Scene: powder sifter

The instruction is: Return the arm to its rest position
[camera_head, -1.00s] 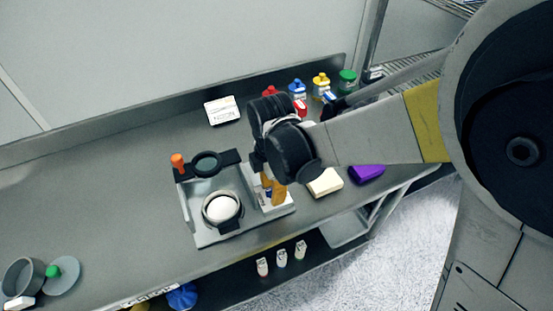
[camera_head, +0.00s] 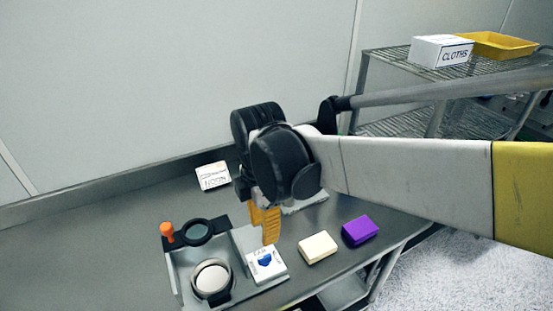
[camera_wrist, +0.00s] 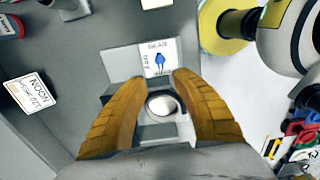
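My gripper (camera_head: 264,226) hangs from the arm over the table in the head view, its yellow-orange fingers pointing down above the sifter station. In the wrist view my gripper (camera_wrist: 158,78) has its two fingers spread apart, with nothing held between them. The station's cup of white powder (camera_head: 211,279) shows left of the gripper in the head view; the cup (camera_wrist: 162,104) lies beyond the fingers in the wrist view. A white card with a blue picture (camera_head: 266,264) is just below the fingertips in the head view; I cannot tell the exact gap.
An orange-knobbed post (camera_head: 167,231) and dark ring (camera_head: 198,231) stand on the station. A cream block (camera_head: 318,248) and purple block (camera_head: 360,231) lie to the right. A wire shelf holds a cloths box (camera_head: 440,51) and yellow tray (camera_head: 500,44).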

